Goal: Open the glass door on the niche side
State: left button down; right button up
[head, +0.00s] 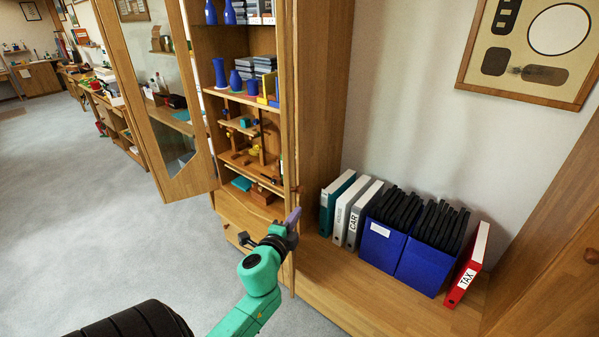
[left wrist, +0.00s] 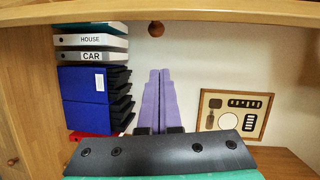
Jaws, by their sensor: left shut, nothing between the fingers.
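The niche-side glass door (head: 289,95) of the wooden cabinet shows nearly edge-on in the head view, with the shelves open to view at its left. A small round brown knob (head: 298,189) sits on it low down. In the left wrist view the knob (left wrist: 156,29) shows at the top, under a wooden band (left wrist: 230,14). My left gripper (head: 293,216) has purple fingers, shut and empty, just below the knob. The fingers (left wrist: 160,72) point towards the knob in the wrist view; I cannot tell whether they touch the door. My right gripper is not in view.
The other glass door (head: 177,100) stands swung open at the left. The niche at the right holds binders (head: 340,203), blue file boxes (head: 383,245) and a red TAX binder (head: 467,264) on a wooden ledge (head: 345,290). Grey floor (head: 90,220) is clear at the left.

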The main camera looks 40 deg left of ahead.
pick_arm(q)
notch_tip(320, 180, up, 7)
jog(key=m+t, duration=0.1)
jog(key=a+p+x, duration=0.1)
jog(key=p+x, duration=0.1)
jog(key=x, duration=0.8)
jog(key=s+a, duration=0.3)
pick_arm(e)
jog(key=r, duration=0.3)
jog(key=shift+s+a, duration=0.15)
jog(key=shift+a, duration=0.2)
pick_arm(q)
jog(key=shift+f+y, duration=0.1)
jog(key=shift+y, duration=0.3)
